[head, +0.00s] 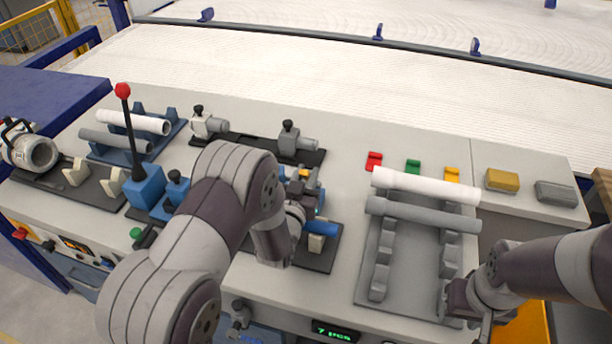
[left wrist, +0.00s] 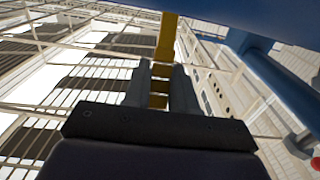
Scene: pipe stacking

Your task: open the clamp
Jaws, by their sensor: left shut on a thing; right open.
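The clamp (head: 316,197) is a blue fixture on a dark base plate at the middle of the bench in the head view, partly hidden behind my left arm. My left gripper (left wrist: 160,78) is shut on a yellow handle (left wrist: 166,38) in the left wrist view, with yellow also showing between its fingers. A small yellow part (head: 304,173) shows at the top of the clamp in the head view. The left fingertips are hard to make out there. My right gripper (head: 484,322) is open beside the grey rack at the lower right, partly cut off by the frame.
A white pipe (head: 425,186) and a grey pipe (head: 422,214) lie across the grey rack (head: 398,285). More pipes lie on a blue rack (head: 118,158) at the left. A red-knobbed lever (head: 130,120) stands upright left of my left arm. Yellow and grey blocks sit at the right.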

